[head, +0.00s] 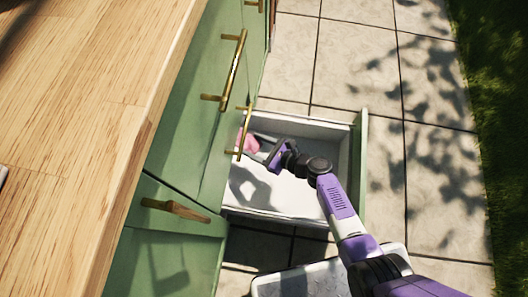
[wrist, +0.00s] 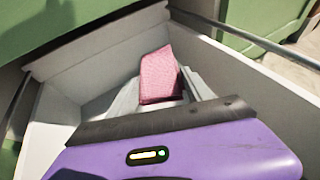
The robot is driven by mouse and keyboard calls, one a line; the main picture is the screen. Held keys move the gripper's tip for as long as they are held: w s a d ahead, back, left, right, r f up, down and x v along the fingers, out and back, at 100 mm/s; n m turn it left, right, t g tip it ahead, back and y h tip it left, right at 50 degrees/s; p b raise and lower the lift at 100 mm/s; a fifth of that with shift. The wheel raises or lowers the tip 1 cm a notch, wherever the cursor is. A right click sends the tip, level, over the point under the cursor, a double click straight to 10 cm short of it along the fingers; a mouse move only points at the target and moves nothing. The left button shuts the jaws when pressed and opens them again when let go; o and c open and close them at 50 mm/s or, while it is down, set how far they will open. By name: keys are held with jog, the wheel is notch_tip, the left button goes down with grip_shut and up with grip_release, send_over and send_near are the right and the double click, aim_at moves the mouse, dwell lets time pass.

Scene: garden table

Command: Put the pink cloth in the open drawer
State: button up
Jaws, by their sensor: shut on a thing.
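The pink cloth (head: 249,144) is held at the end of my gripper (head: 259,146), over the inner left part of the open drawer (head: 290,203). In the wrist view, the pink cloth (wrist: 160,76) stands up between the two grey fingers of my gripper (wrist: 162,97), with the white drawer walls around it. The drawer is pulled out, has a green front and white inside, and looks otherwise empty. My gripper's shadow falls on the drawer floor. I cannot tell whether the cloth touches the drawer.
A wooden countertop (head: 70,110) lies above the green cabinet (head: 190,140), which has brass handles (head: 235,70) near my gripper. Paved floor (head: 350,60) is clear beyond the drawer, with grass (head: 505,120) at the right.

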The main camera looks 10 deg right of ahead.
jog(key=shift+w+a+f, duration=0.15)
jog(key=shift+f, duration=0.3)
notch_tip(320, 180, down, 9)
jog(key=b, duration=0.8)
jog(key=shift+f, duration=0.2)
jog(key=shift+r, duration=0.15)
jog(key=o, duration=1.5)
jog(key=shift+c, duration=0.2)
